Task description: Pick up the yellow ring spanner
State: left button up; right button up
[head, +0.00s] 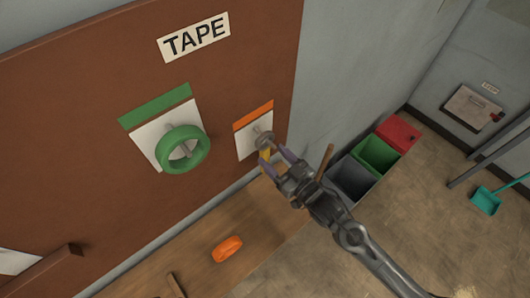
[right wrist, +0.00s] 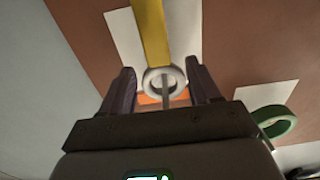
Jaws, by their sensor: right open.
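The yellow ring spanner (head: 264,156) hangs on the peg of the white panel with the orange strip. Its silver ring end (head: 265,140) is around the peg, and its yellow shank hangs down, partly hidden by my gripper. In the right wrist view the yellow shank (right wrist: 152,32) and the silver ring show between and just beyond the fingers. My right gripper (head: 273,160) is open, with its fingers on either side of the spanner near the ring; I cannot tell if either touches it. My left gripper is not in view.
A green tape roll (head: 182,150) hangs on a peg to the left, under a TAPE sign (head: 193,37). An orange ring (head: 228,249) lies on the wooden bench (head: 185,262) below. Grey, green and red bins (head: 378,155) stand on the floor to the right.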

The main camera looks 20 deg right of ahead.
aim_at(267, 151)
jog(key=p+x, duration=0.1)
jog(key=x, duration=0.3)
jog(key=shift+w+a+f, duration=0.15)
jog(key=shift+w, duration=0.25)
grip_shut()
